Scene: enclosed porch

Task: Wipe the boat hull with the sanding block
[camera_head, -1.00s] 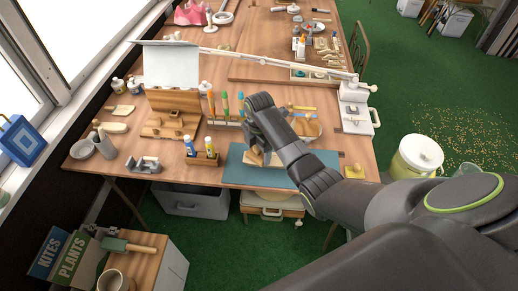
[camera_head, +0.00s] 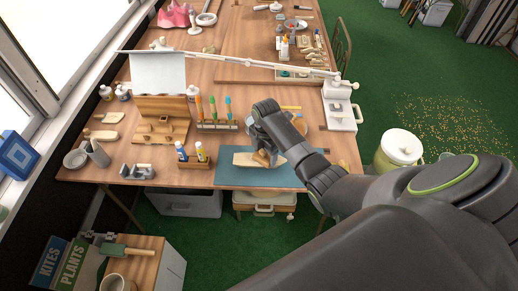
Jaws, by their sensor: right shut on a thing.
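The boat hull (camera_head: 243,159) is a pale wooden piece lying on the blue mat (camera_head: 228,178) at the near edge of the workbench. My right gripper (camera_head: 264,155) reaches in from the right and is over the hull's right part. It is shut on a small brown block (camera_head: 262,158), which appears to be the sanding block. The block is at the hull's upper surface; I cannot tell whether they touch. The gripper and wrist hide part of the hull and mat. My left gripper is not in view.
A lidded bin (camera_head: 398,150) stands on the floor at right.

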